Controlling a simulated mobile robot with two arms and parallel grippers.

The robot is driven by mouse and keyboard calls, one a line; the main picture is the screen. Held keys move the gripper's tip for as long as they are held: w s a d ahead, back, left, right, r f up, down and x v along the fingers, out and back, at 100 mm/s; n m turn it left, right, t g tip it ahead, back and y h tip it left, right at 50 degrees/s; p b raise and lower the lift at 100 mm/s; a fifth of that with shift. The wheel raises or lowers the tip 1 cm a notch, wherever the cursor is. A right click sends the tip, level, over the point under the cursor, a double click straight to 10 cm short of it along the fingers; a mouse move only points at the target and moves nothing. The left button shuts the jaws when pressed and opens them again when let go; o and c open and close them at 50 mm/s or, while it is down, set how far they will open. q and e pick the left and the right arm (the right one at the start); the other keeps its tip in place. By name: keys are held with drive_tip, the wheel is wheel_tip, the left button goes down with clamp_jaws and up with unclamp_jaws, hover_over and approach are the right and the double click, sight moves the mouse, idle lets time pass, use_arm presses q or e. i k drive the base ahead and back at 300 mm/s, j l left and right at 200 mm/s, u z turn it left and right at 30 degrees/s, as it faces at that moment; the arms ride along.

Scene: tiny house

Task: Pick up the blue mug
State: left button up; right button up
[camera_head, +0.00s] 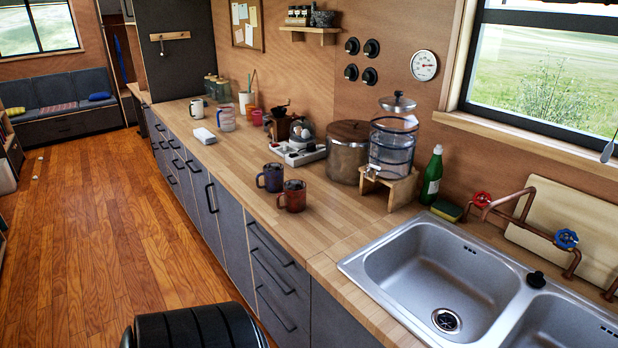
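The blue mug (272,178), dark blue with its handle toward the left, stands upright on the wooden counter (330,230) near its front edge. A red-brown mug (293,197) stands just in front of it and to the right, and in this view slightly overlaps or nearly touches it. Neither of my grippers is in the head view.
Wooden floor (110,240) is open at left.

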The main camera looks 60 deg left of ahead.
sight(273, 173)
drive_tip(key=u, duration=2.2)
drive_tip(key=i+j+u, duration=0.1)
drive_tip(key=i+j, duration=0.15)
drive_tip(key=i, duration=0.15)
drive_tip(key=i+j+u, duration=0.1)
drive_tip(key=i, duration=0.3)
drive_tip(key=j, duration=0.1)
